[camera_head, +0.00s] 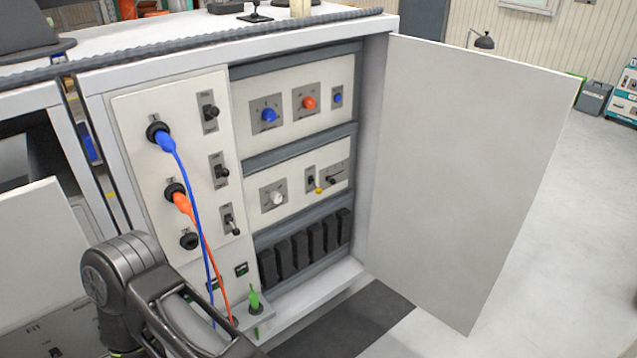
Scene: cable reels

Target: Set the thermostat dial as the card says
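Several dials sit on two white panels inside an open grey cabinet: a blue knob (268,115) and an orange knob (309,103) above, and a white knob (277,198) below. Their markings are too small to read, so I cannot tell which is the thermostat dial. I cannot make out a card. My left gripper (220,338) is at the bottom left, in front of and below the panels, apart from the knobs. Its fingertips are not clear, so its opening cannot be told. My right gripper is not in view.
The cabinet door (465,170) stands open to the right. A blue plug (165,142) and an orange plug (181,203) sit in the left panel, their cables hanging down behind my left arm. A green plug (254,299) stands on the bottom ledge. A dark mat (350,325) lies in front.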

